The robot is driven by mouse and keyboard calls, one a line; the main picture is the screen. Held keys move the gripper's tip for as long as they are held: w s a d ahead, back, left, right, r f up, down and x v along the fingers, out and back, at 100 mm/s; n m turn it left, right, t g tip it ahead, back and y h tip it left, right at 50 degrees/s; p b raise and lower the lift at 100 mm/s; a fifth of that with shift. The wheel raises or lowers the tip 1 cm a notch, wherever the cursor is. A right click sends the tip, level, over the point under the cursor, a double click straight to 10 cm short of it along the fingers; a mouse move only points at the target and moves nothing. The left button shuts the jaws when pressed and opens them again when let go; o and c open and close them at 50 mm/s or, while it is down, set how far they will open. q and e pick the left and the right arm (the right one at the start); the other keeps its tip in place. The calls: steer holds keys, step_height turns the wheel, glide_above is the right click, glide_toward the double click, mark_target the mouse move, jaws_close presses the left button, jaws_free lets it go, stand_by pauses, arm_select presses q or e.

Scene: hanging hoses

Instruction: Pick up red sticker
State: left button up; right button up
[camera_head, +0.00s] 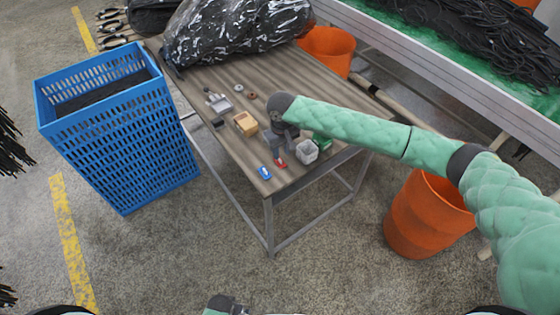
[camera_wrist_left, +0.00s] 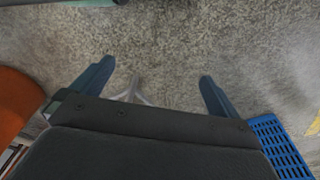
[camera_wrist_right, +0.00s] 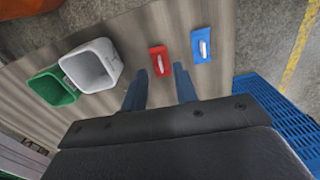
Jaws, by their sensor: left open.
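The red sticker (camera_head: 280,163) is a small red piece lying on the table near its front corner. In the right wrist view the red sticker (camera_wrist_right: 160,61) has a white mark and lies just beyond my right fingertips. My right gripper (camera_head: 281,153) points down over the table beside it. In the right wrist view the right gripper (camera_wrist_right: 157,77) has its fingers part-way apart, with nothing held between them. My left gripper (camera_wrist_left: 156,75) is open and empty above the floor, away from the table.
A blue sticker (camera_head: 264,172) lies left of the red one. A white bin (camera_head: 307,152) and a green bin (camera_head: 322,143) stand on the right. A yellow box (camera_head: 245,123) sits farther back. A blue basket (camera_head: 120,145) and orange bucket (camera_head: 420,220) flank the table (camera_head: 225,145).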

mark_target(282, 161)
steer(key=shift+f, duration=0.2)
steer(key=f+p, duration=0.1)
steer(key=f, duration=0.1)
steer(key=f+p, duration=0.1)
steer(key=f, duration=0.1)
steer(key=shift+w, duration=0.2)
arm_select(q)
step_height(282, 161, down, 6)
steer(key=s+a, duration=0.1)
steer(key=a, duration=0.1)
steer(key=shift+s+f+t+p, duration=0.15)
steer(key=shift+s+t+p, duration=0.05)
steer(key=shift+t+p, duration=0.1)
arm_select(e)
steer(key=shift+f, duration=0.5)
steer(key=shift+c, duration=0.2)
arm_select(q)
steer(key=shift+a, duration=0.1)
arm_select(e)
jaws_close()
